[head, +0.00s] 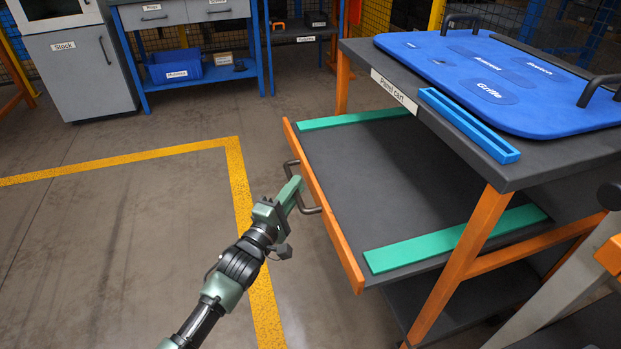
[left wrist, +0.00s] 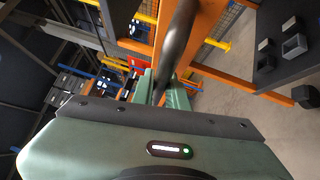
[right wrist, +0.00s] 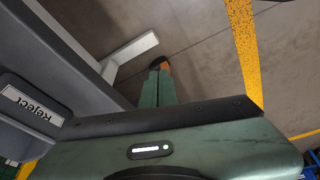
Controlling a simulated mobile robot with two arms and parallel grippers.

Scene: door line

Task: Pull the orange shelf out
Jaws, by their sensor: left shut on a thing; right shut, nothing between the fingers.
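The orange shelf has an orange front edge (head: 325,205), a dark grey surface (head: 385,175) and two green strips. It sits under the top of the panel cart (head: 365,60) and sticks out of it to the left. A dark bar handle (head: 312,210) is on its front. My left gripper (head: 292,190) is shut on this handle. In the left wrist view the handle (left wrist: 178,40) passes between the green fingers (left wrist: 165,92), partly hidden by them. My right gripper shows in the right wrist view (right wrist: 158,82); its fingers are shut with nothing held.
A blue panel (head: 500,80) lies on the cart top, beside a narrow blue tray (head: 465,122). A workbench with a blue bin (head: 175,68) and a grey cabinet (head: 85,75) stand at the back. The floor left of the shelf is clear, with a yellow line (head: 240,190).

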